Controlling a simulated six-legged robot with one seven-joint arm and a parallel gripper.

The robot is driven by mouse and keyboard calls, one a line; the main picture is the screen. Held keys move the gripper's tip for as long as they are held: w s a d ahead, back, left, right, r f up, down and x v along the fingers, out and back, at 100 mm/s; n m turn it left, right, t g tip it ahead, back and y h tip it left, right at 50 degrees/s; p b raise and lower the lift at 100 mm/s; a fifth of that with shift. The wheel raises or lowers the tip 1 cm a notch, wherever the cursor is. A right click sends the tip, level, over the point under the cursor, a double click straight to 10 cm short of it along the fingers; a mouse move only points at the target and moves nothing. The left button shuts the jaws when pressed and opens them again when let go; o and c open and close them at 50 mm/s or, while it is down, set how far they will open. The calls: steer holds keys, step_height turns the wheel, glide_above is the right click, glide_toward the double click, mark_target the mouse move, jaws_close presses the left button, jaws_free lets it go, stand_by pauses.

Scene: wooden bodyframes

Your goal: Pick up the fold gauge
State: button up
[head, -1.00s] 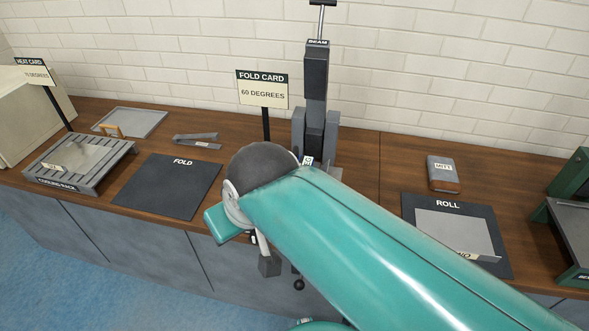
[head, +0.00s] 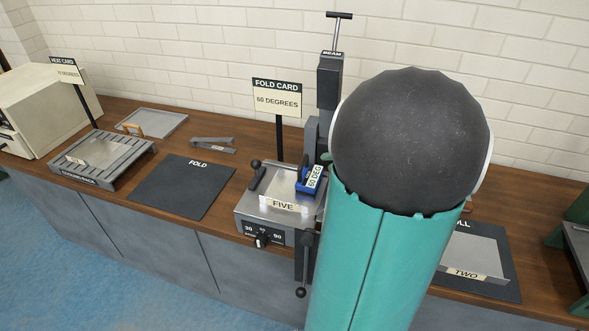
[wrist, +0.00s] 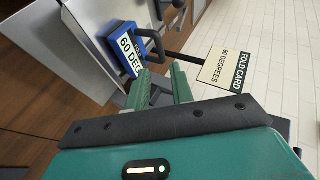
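The fold gauge (head: 308,180) is a small blue block with a white "60 DEG" label and a dark handle. It sits on the grey folding machine (head: 262,214), at the right of the "FIVE" plate. In the wrist view the gauge (wrist: 126,48) lies just beyond my gripper (wrist: 160,70), slightly left, with its loop handle close to the left fingertip. My gripper's two green fingers are apart with nothing between them.
The fold card sign (head: 277,98) reads 60 degrees and stands behind the machine. The machine's upright column (head: 329,85) is close at the right. A dark fold mat (head: 183,187), a cooling rack (head: 106,157) and a grey clamp-like tool (head: 213,144) lie to the left.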

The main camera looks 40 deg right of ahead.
mark_target(304, 164)
steer(key=x, duration=0.8)
steer(key=shift+d, duration=0.15)
steer(key=x, duration=0.5)
steer(key=shift+w+a+f, duration=0.2)
steer(key=shift+w+a, duration=0.05)
steer(key=shift+a, duration=0.05)
steer(key=shift+c, duration=0.2)
jaws_close()
